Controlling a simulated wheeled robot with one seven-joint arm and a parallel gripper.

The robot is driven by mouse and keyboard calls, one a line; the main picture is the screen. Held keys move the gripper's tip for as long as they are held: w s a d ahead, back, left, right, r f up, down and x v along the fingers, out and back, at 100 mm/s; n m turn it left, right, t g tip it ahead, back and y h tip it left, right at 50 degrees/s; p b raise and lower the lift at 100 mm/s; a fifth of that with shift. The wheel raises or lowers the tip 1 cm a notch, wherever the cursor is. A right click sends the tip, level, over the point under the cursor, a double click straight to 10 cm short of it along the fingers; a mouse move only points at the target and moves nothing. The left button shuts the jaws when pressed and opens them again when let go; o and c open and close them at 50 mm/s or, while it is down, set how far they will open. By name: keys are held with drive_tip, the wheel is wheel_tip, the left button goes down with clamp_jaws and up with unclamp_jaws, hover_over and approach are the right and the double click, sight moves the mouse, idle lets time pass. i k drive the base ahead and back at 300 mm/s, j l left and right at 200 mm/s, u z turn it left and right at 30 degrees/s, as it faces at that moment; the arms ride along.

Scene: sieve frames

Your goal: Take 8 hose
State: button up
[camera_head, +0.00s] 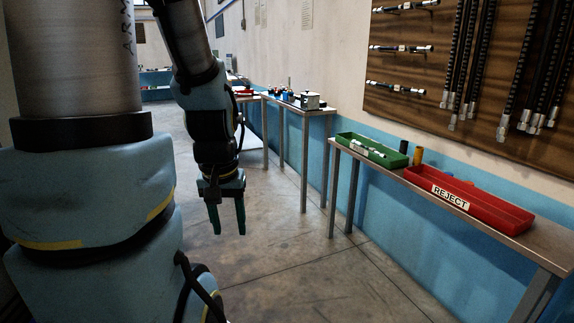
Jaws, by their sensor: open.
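Several dark hoses with silver end fittings (463,75) hang vertically on the brown wooden board (420,60) at the upper right. More hoses (545,75) hang further right, cut by the picture edge. Shorter hoses lie level on the board's left part, one above another, such as the lowest one (397,88). I cannot read any number marking on the hoses. My gripper (228,218) points down over the floor, left of the tables. Its two dark green fingers are apart, with nothing between them. It is well away from the board.
A narrow table (400,178) below the board holds a green tray (372,150) with small items and a red tray (470,204) labelled REJECT. Small orange and dark cylinders stand behind them. A farther table (322,111) holds a metallic box (309,101). The floor (290,255) before the tables is clear.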

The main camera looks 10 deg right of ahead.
sight(385, 155)
drive_tip(key=i+z, duration=0.4)
drive_tip(key=i, duration=1.85)
drive_tip(key=i+j+z, duration=0.2)
drive_tip(key=i, duration=0.35)
drive_tip(key=i+j+z, duration=0.2)
drive_tip(key=i, duration=0.3)
drive_tip(key=i+j+z, duration=0.15)
drive_tip(key=i, duration=0.4)
